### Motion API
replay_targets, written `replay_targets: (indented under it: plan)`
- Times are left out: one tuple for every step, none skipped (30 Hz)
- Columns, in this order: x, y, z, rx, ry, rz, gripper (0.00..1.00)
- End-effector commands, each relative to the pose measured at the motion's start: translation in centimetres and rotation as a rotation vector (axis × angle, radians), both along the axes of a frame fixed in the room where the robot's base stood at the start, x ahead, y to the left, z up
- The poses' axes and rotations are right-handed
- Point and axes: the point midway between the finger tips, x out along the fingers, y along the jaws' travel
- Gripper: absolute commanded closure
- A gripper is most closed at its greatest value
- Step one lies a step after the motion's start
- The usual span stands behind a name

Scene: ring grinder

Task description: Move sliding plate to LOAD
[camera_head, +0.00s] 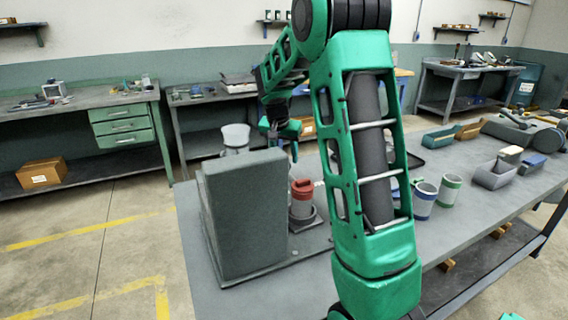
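The ring grinder's large grey block (245,205) stands on the near left of the workbench (195,250). A clear cup-shaped part (235,137) shows behind it. A red-topped grey cylinder (302,200) stands just right of the block on a dark base. I cannot pick out the sliding plate or a LOAD mark; my arm and the block hide part of this area. My gripper (292,148) is behind and above the block, close to the red-topped cylinder in the picture. It is small and partly covered by my arm, so its opening and contact are unclear.
Right of my arm stand a blue-banded cup (424,203) and a green-banded cup (449,190). Side benches (85,105) line the back wall.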

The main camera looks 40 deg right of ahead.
Motion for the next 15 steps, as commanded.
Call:
replay_targets:
  plan:
    - [-0.1,0.4,1.1,-0.001,-0.004,0.002,0.55]
    - [-0.2,0.6,1.6,0.000,-0.004,0.003,0.55]
    - [-0.4,0.9,2.3,-0.001,-0.004,0.003,0.55]
    - [-0.5,1.0,2.7,-0.001,-0.003,0.003,0.55]
    - [-0.6,1.2,3.2,-0.001,-0.002,0.003,0.55]
    - [-0.7,1.3,3.7,0.000,-0.003,0.002,0.55]
    - [-0.8,1.5,4.1,-0.001,-0.003,0.003,0.55]
    - [-0.9,1.6,4.4,0.000,-0.002,0.003,0.55]
    - [-0.9,1.7,4.8,0.000,-0.003,0.002,0.55]
    - [-1.0,1.8,5.1,-0.001,-0.002,0.002,0.55]
    - [-1.0,1.9,5.3,-0.001,-0.002,0.002,0.55]
    - [-1.1,2.0,5.5,-0.001,-0.001,0.001,0.55]
    - [-1.1,2.0,5.6,0.000,0.000,0.001,0.55]
    - [-1.2,2.0,5.7,0.000,0.000,0.001,0.55]
    - [-1.2,2.1,5.8,0.000,0.000,0.001,0.55]
